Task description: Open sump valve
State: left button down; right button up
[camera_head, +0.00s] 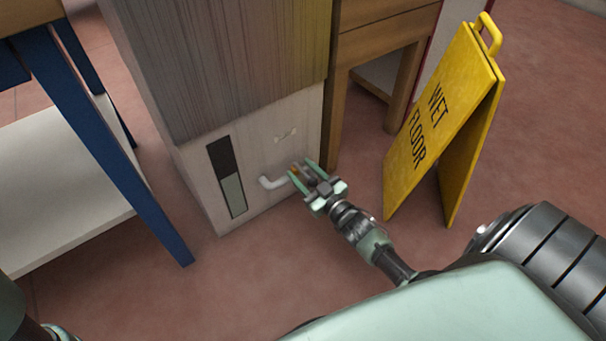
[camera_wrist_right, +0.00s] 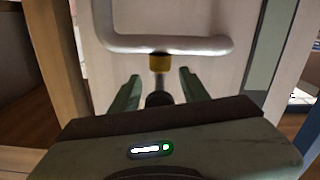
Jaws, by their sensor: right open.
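The sump valve shows as a pale bent lever (camera_head: 272,182) on the white lower panel of a cabinet. Only a bit of my left arm shows at the lower left.
A dark and pale green level gauge (camera_head: 227,177) is on the panel left of the lever. A small fitting (camera_head: 286,135) is above it. A yellow wet floor sign (camera_head: 440,115) stands at right. A blue-legged table (camera_head: 110,150) stands at left. Red floor is clear in front.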

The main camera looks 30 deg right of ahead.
grip_shut()
dwell(1.4)
